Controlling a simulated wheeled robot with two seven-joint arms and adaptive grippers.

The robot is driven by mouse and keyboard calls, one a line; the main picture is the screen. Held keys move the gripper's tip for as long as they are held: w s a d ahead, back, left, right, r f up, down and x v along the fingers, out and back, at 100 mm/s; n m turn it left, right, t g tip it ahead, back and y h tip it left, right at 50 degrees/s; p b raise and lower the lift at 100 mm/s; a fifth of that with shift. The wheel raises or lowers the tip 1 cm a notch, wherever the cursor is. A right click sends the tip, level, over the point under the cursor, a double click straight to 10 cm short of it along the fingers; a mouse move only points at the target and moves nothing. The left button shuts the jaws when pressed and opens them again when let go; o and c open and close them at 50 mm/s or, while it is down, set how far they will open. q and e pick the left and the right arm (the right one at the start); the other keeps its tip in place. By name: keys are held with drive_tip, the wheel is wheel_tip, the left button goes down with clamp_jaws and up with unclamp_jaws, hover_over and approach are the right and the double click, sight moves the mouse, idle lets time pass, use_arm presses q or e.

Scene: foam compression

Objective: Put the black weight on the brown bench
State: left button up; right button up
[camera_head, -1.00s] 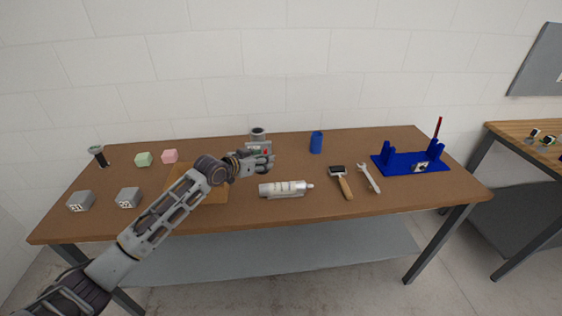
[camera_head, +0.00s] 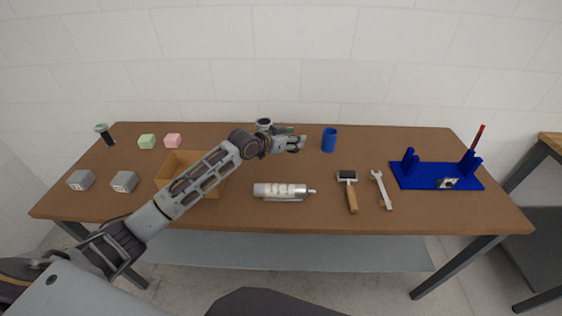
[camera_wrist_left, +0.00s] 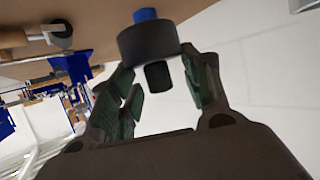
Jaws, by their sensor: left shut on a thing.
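The black weight (camera_wrist_left: 148,41) is a short dark cylinder with a narrower stem, seen between my left fingers in the left wrist view. My left gripper (camera_head: 299,143) is shut on it, above the back middle of the brown bench (camera_head: 380,217). The same fingers frame the weight in the wrist view (camera_wrist_left: 160,85). In the head view I cannot clearly make out the weight at the fingers. The brown bench is a long brown-topped table with grey legs. My right gripper is not in view.
A blue cup (camera_head: 329,140) stands right of my left gripper, and a round-topped pot (camera_head: 264,124) behind it. A tan box (camera_head: 172,168) lies partly under my arm. A silver cylinder (camera_head: 280,190), hammer (camera_head: 348,190), wrench (camera_head: 381,188) and blue fixture (camera_head: 435,175) lie forward and right.

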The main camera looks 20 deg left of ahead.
sight(292, 151)
use_arm(q)
drive_tip(key=shift+r, duration=0.2)
drive_tip(key=shift+f, duration=0.1)
drive_tip(key=shift+f+p, duration=0.3)
drive_tip(key=shift+f, duration=2.75)
drive_tip(key=shift+f, duration=1.85)
drive_tip(key=shift+f, duration=0.15)
drive_tip(key=o, duration=1.5)
drive_tip(key=shift+s+f, duration=0.1)
